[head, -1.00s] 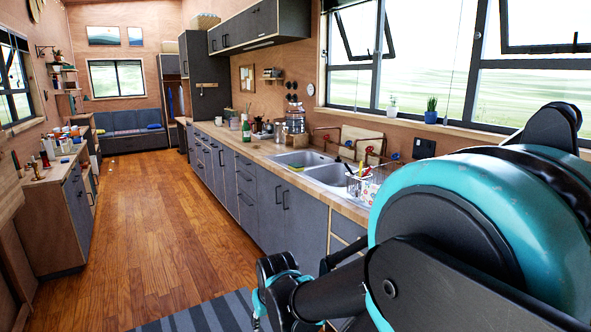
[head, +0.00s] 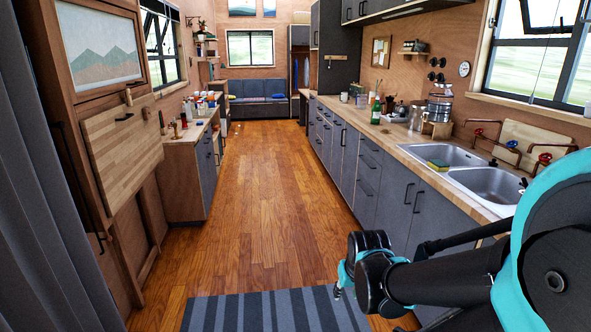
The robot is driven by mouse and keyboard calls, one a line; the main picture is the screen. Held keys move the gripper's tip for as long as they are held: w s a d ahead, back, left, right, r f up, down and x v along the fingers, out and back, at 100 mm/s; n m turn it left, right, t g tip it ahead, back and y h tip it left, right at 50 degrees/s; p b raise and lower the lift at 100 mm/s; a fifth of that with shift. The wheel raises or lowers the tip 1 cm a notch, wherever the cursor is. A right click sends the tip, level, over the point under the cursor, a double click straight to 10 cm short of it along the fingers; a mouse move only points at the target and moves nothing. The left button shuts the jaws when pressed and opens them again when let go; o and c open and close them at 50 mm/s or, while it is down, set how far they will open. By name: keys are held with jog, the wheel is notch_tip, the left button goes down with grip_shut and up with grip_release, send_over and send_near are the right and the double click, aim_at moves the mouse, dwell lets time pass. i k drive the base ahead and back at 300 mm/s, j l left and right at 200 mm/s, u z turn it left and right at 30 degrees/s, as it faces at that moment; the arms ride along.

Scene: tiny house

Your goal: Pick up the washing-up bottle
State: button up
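A green bottle (head: 376,110) stands upright on the wooden counter along the right wall, beyond the sink. It is small in the view, and I cannot tell for sure that it is the washing-up bottle. My arm comes in from the lower right, its black and teal far end (head: 348,274) low over the floor in front of the right cabinets. My gripper's fingers cannot be made out clearly there. The arm is well short of the green bottle and touches nothing that I can see.
The double sink (head: 447,155) has a yellow-green sponge (head: 438,165) by its edge. A metal dispenser (head: 438,112) stands near the green bottle. The left counter (head: 190,134) carries several small items. The wooden floor (head: 255,195) between is clear, with a striped rug (head: 270,312) in front.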

aim_at(376, 109)
jog(key=i+j, duration=0.1)
jog(key=i, duration=1.8)
jog(key=i+j, duration=0.1)
jog(key=i, duration=1.8)
jog(key=l+z, duration=0.05)
